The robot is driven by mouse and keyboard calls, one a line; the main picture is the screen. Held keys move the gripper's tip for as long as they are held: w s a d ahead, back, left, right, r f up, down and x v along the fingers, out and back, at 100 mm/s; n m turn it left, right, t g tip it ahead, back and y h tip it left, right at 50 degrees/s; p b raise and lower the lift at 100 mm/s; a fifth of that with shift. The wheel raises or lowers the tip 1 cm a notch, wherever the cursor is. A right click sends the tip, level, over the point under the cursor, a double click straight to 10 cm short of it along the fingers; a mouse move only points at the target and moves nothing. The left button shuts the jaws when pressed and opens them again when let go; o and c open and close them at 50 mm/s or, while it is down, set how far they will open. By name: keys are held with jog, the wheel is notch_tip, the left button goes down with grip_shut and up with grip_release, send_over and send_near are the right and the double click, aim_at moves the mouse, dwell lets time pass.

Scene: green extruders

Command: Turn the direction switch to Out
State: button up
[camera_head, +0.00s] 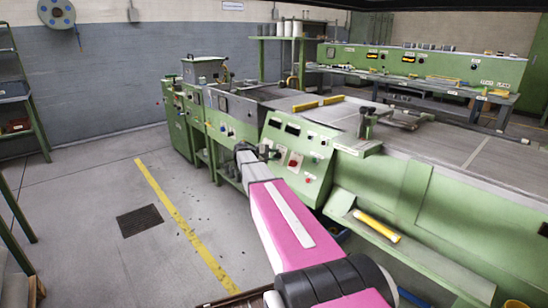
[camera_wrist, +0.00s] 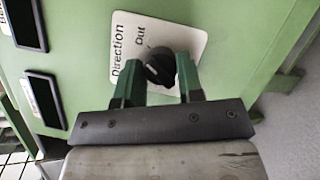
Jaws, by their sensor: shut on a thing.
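In the wrist view the direction switch (camera_wrist: 158,66) is a round black knob with a light pointer line. It sits on a white label plate (camera_wrist: 187,38) that reads "Direction" and "Out". Its pointer tilts up and to the left in this view; part of the plate is hidden by my fingers. My gripper (camera_wrist: 159,78) has its two green fingers on either side of the knob, shut on it. In the head view my gripper (camera_head: 266,153) is at the left part of the sloped green control panel (camera_head: 283,135), and the knob itself is too small to make out.
Two dark rectangular displays (camera_wrist: 44,98) lie left of the switch in the wrist view. In the head view a red switch (camera_head: 294,164) sits right of my gripper on the panel. Open floor with a yellow line (camera_head: 183,220) lies to the left.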

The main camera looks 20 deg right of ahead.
jog(key=shift+m, duration=0.6)
jog(key=o, duration=0.9)
jog(key=v, duration=1)
jog(key=shift+a+r, duration=0.3)
